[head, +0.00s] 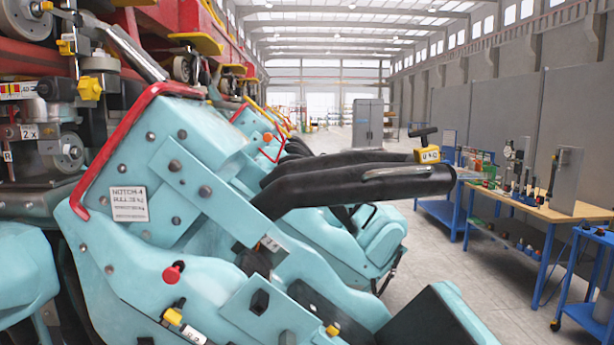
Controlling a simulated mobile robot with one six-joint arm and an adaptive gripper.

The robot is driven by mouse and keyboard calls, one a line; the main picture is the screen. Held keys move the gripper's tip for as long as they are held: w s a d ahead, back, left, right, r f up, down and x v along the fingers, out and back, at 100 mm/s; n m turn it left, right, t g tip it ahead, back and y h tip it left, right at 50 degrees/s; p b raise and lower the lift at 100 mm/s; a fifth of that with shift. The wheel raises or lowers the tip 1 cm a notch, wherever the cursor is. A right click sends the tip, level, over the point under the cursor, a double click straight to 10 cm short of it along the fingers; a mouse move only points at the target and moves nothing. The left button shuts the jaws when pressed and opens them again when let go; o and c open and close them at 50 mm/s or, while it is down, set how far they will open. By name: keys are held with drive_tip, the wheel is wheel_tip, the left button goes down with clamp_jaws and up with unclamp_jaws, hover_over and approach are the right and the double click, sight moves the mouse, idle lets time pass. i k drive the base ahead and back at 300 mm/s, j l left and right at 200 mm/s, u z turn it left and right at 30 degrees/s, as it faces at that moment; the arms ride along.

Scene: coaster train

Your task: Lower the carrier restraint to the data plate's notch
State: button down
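The carrier (165,250) is a light-blue seat unit in the left half of the head view. Its restraint (345,190) is a thick black padded bar with a metal grab handle (400,172). The restraint stands out roughly level to the right, above the seat and clear of it. My gripper is not in view.
A red bar (118,140) edges the carrier. A red knob (172,274) and a yellow one (173,316) stick out of its side. More blue seats (345,235) stand behind. Workbenches (535,208) and a blue cart (590,275) line the right, with open floor (440,270) between.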

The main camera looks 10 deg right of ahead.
sight(357, 175)
drive_tip(key=i+l+u, duration=0.15)
drive_tip(key=i, duration=0.4)
drive_tip(key=i+l+u, duration=0.15)
drive_tip(key=i, duration=0.45)
